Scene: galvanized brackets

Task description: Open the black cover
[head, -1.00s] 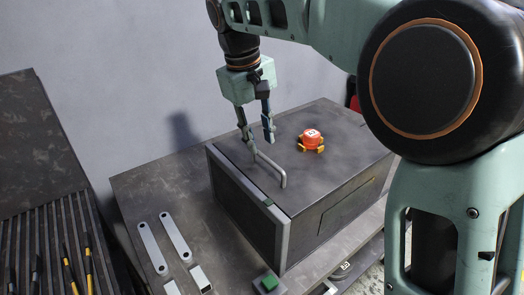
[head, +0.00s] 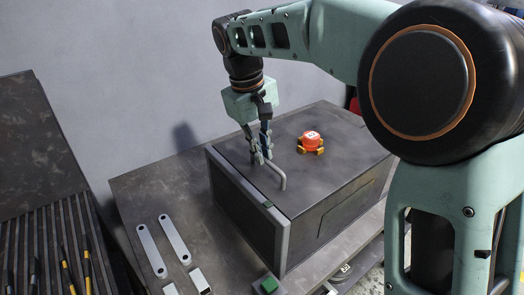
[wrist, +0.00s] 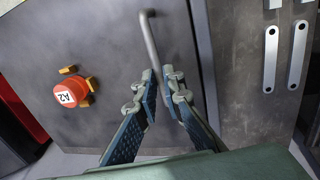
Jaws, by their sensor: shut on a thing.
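The black cover (head: 335,130) is the flat dark top of a box on the bench, and it looks level and closed. A bent grey metal handle (head: 283,179) stands on it near the box's front edge; the handle also shows in the wrist view (wrist: 150,38). My gripper (head: 262,158) points down at the handle's far end. In the wrist view my gripper's fingertips (wrist: 162,82) are shut on the handle's bar, one on each side. The fingers hide part of that end of the handle.
A red round part marked A2 with yellow feet (head: 311,142) sits on the cover. Galvanized brackets (head: 175,239) lie on the bench (head: 140,190), left of the box. A green block (head: 268,284) is near the box's front corner. A slatted rack (head: 45,245) stands at left.

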